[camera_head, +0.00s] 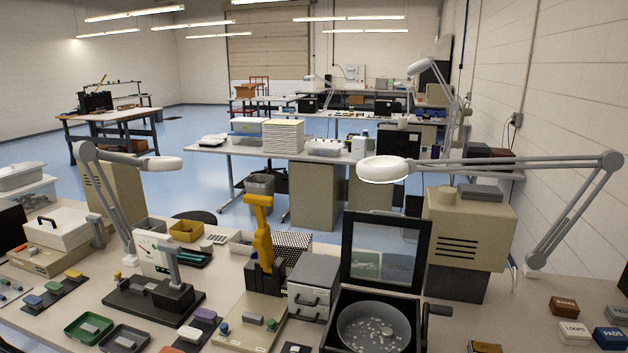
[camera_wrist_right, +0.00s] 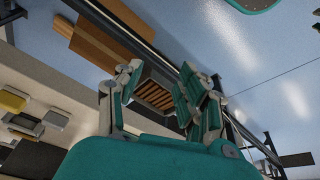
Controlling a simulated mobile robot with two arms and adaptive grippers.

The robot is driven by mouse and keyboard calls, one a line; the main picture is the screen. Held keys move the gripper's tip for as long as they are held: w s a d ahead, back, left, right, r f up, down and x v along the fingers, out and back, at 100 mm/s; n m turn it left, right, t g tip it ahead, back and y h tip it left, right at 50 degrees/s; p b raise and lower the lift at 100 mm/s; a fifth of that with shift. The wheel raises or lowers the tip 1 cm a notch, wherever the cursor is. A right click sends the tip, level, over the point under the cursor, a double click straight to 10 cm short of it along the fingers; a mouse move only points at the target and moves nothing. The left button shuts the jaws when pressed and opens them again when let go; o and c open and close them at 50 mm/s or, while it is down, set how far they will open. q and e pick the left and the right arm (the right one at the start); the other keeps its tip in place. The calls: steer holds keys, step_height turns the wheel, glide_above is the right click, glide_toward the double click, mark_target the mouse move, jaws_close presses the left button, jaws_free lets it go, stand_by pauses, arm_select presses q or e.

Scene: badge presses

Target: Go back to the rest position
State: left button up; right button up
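My right gripper (camera_wrist_right: 162,88) shows in the right wrist view. Through the gap I see a brown slatted thing in the background. Neither gripper shows in the head view, and my left gripper is in no view. In the head view, a badge press with a yellow lever (camera_head: 262,232) stands upright on the near bench (camera_head: 235,296).
A black-framed box with a round grey bowl (camera_head: 374,325) of small pieces stands right of the yellow press. Magnifier lamps (camera_head: 385,169) reach over the bench from both sides. Small labelled blocks (camera_head: 574,333) lie at the right. A green tray (camera_head: 88,328) lies at the front left.

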steer(key=s+f+g, duration=0.1)
steer(key=s+f, duration=0.1)
steer(key=f, duration=1)
steer(key=s+f, duration=0.3)
steer(key=f, duration=0.8)
steer(key=s+d+f+g, duration=0.1)
steer(key=s+d+f, duration=0.2)
steer(key=s+f, duration=0.9)
steer(key=shift+s+f, duration=0.35)
steer(key=shift+s, duration=0.35)
